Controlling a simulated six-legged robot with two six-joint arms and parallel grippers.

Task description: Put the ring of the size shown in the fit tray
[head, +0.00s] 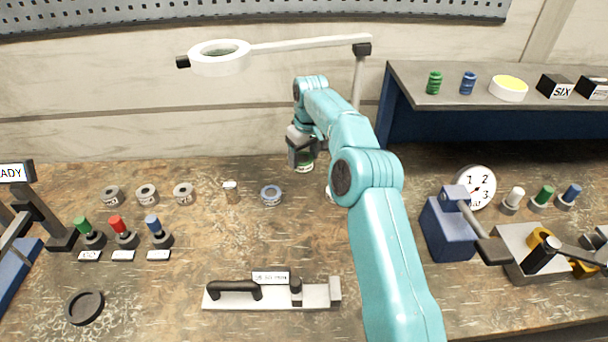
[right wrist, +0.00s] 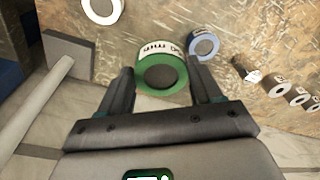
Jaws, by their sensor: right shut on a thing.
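My right gripper (head: 303,160) is at the back middle of the bench in the head view, pointing down. It is shut on a green ring (right wrist: 178,84), with a finger on either side, as the right wrist view (right wrist: 163,92) shows. The ring carries a white label with "mm"; its number is not readable. A blue ring (head: 271,195) lies nearby. A white ring (right wrist: 101,12) is partly hidden behind my arm in the head view. A shallow round black dish (head: 72,308) lies front left; I cannot tell whether it is the fit tray.
A tool with a black handle and a small label (head: 270,278) lies at the front. Grey cylinders (head: 147,194) and coloured knobs (head: 117,232) stand left. A blue block (head: 446,230) and dial (head: 475,188) stand right. A magnifier (head: 220,57) overhangs the back.

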